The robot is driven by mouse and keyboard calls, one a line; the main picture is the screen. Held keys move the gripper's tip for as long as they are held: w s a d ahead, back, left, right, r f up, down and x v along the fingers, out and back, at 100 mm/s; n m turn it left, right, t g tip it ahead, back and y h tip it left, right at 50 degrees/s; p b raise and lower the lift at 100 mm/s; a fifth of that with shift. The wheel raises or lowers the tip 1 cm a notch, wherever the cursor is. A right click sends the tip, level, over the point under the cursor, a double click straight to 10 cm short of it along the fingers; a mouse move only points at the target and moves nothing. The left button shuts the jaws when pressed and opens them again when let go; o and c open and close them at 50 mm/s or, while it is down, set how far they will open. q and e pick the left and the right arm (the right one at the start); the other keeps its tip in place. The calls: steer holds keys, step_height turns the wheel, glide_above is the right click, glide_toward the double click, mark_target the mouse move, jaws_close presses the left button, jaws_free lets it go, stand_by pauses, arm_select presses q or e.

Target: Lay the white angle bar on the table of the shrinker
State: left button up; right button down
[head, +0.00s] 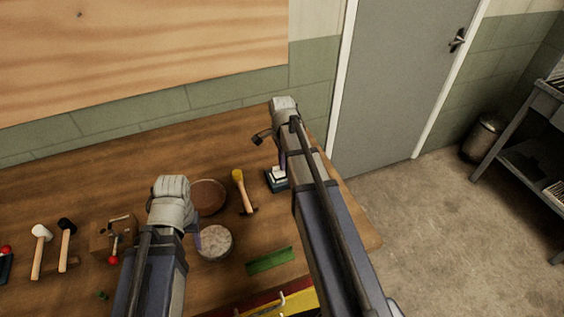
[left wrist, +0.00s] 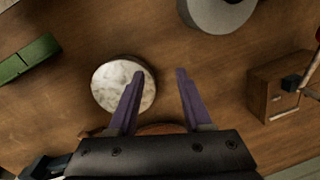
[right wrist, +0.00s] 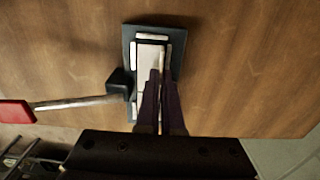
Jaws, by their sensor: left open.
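The shrinker (right wrist: 130,48) is a dark block with pale plates on top and a red-handled lever (right wrist: 60,104). It also shows near the table's right end in the head view (head: 271,183). My right gripper (right wrist: 161,84) is over the shrinker, its fingers close together. The white angle bar (right wrist: 154,68) appears as a pale strip at the fingertips, over the shrinker's top; whether it touches is unclear. My left gripper (left wrist: 158,76) is open and empty above the table, beside a round mottled disc (left wrist: 118,82). It points down in the head view (head: 198,238).
The wooden table (head: 135,150) also holds a yellow-headed mallet (head: 241,187), a brown round pad (head: 208,195), a green strip (head: 270,261), two hammers and a wooden box (head: 104,236). A wall stands behind; open floor lies to the right.

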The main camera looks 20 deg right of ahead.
arm_select(q)
steer(key=shift+f+b, duration=0.7)
steer(key=shift+b, duration=0.05)
arm_select(e)
steer(key=shift+f, duration=0.75)
steer(key=c, duration=1)
jaws_free()
arm_select(q)
steer(key=shift+r, duration=0.1)
arm_select(e)
steer(key=shift+r, duration=0.15)
step_height(320, 180, up, 8)
steer(key=p, duration=0.8)
arm_select(q)
step_height(320, 180, up, 8)
steer(key=shift+f, duration=0.2)
arm_select(e)
steer(key=shift+f, duration=0.2)
